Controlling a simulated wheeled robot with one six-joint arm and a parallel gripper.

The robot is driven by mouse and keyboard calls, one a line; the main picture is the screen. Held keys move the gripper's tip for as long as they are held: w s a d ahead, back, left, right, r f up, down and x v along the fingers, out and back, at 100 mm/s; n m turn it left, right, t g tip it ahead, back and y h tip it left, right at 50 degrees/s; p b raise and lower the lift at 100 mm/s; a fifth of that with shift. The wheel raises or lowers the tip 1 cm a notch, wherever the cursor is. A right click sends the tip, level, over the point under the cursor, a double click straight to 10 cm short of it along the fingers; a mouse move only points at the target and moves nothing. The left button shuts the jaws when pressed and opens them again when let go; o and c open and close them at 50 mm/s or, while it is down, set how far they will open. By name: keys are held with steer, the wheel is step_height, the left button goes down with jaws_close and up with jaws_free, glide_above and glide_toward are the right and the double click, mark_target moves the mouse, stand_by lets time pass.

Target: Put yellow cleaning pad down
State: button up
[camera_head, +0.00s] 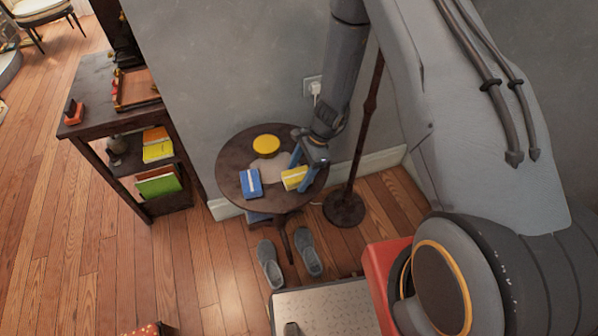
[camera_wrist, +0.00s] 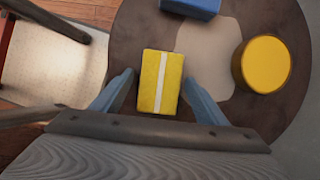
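The yellow cleaning pad (camera_head: 294,178), a block with a white stripe, appears to lie on the round dark table (camera_head: 231,160) near its right side. In the wrist view the pad (camera_wrist: 160,83) sits between the two blue fingers of my gripper (camera_wrist: 159,76). The fingers are spread to about the pad's width, with a narrow gap at the left; contact at the right is hard to tell. In the head view my gripper (camera_head: 301,166) is just above and beside the pad.
A blue pad (camera_head: 250,183), a round yellow object (camera_head: 266,145) and a pale cloth-like patch (camera_head: 270,170) are on the table. A dark shelf (camera_head: 95,92) stands left. A lamp pole base (camera_head: 344,209) stands right, and grey shoes (camera_head: 308,252) lie in front.

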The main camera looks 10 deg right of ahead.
steer(key=shift+w+r, duration=0.1)
steer(key=shift+r, duration=0.35)
steer(key=s+b+v, duration=0.1)
steer(key=b+v, duration=0.1)
steer(key=v, duration=0.9)
steer(key=s+d+r+n+t+h, duration=0.1)
steer(key=s+d+r+n+h, duration=0.1)
steer(key=s+r+n, duration=0.6)
steer(key=s+d+r+n+h, duration=0.2)
steer(key=s+d+r+n, duration=0.2)
steer(key=s+r+n, duration=0.4)
steer(key=shift+r+t, duration=0.4)
steer(key=shift+r, duration=0.45)
steer(key=shift+s+d, duration=0.1)
steer(key=shift+r, duration=0.3)
